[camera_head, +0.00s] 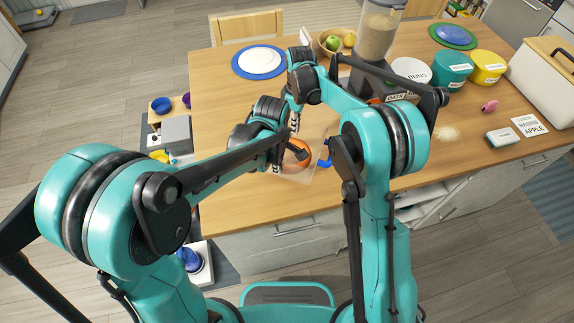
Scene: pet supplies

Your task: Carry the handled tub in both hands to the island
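A clear, see-through tub (300,176) appears near the front edge of the wooden island top (240,208). An orange round thing (303,150) and a blue piece (325,158) show in or beside it; I cannot tell which. My arms cover much of the tub, and its handles are not clear. My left gripper (277,163) is low at the tub's left side, partly hidden by its own arm. My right gripper (294,124) points down just behind the tub. Whether either touches the tub, or is open or shut, is too small to tell.
A blue-rimmed plate (259,62) and fruit bowl (335,42) stand toward the back. A food dispenser (377,30), teal tub (452,68), yellow tub (488,67) and cream bin (540,82) crowd the right. The left part of the top is clear.

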